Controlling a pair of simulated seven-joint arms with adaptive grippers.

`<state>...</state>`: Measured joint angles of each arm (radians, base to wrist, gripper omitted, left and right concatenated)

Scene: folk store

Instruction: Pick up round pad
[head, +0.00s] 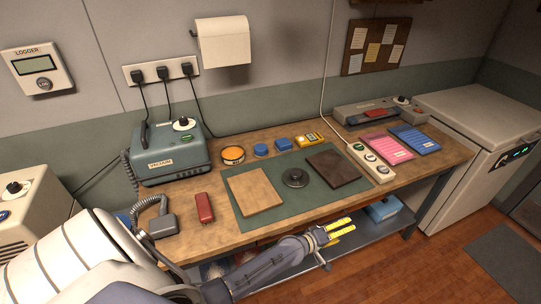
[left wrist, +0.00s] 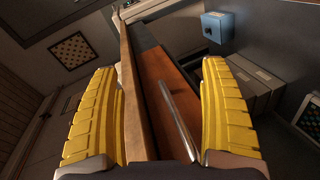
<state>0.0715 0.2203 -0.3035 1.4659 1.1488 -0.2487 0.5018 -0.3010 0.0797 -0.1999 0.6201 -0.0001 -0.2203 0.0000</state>
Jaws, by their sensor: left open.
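The dark round pad (head: 295,178), with a raised middle, lies on the green mat (head: 282,213) on the workbench, between a tan square board (head: 255,192) and a dark brown square board (head: 333,168). My left gripper (head: 340,231) is in front of the bench's front edge, apart from the pad. Its yellow fingers are spread with nothing between them. They also show wide apart in the left wrist view (left wrist: 160,110), where the pad is not seen. My right gripper is not in view.
A red block (head: 204,208) and a grey vacuum unit (head: 170,152) stand left on the bench (head: 228,250). A switch strip (head: 371,163) and pink (head: 388,149) and blue (head: 415,140) packs lie right. An orange-topped tin (head: 233,154) is behind the mat. A lower shelf holds a blue box (head: 382,209).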

